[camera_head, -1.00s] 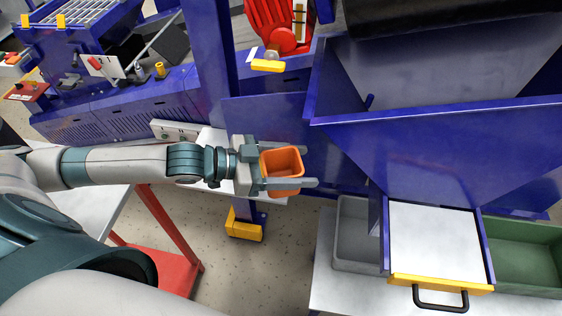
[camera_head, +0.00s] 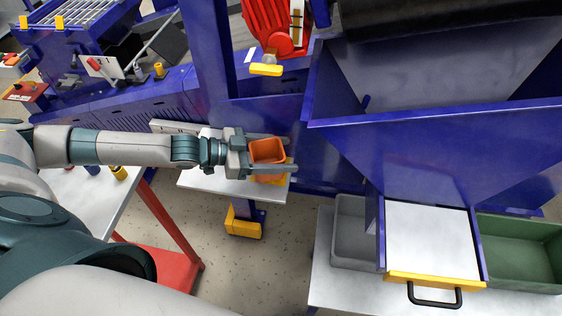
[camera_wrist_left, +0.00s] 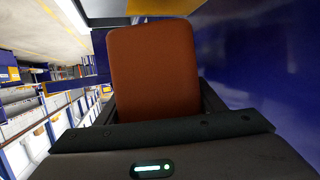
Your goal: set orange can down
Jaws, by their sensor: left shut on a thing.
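The orange can (camera_head: 267,151) is an open-topped, square-sided container with its opening facing up in the head view. My left gripper (camera_head: 272,154) is shut on it, one finger along each side. The can hangs over or on the right end of a small light shelf (camera_head: 212,182); a yellow patch shows just below it, and I cannot tell whether it touches. In the left wrist view the can (camera_wrist_left: 155,70) fills the middle between the fingers, and its base is hidden. My right gripper is in no view.
A blue machine wall and hopper (camera_head: 400,145) stand close on the right. Below it are a white drawer (camera_head: 428,245) with a yellow front, a grey bin (camera_head: 350,230) and a green bin (camera_head: 520,250). A red-legged table (camera_head: 165,240) stands at lower left.

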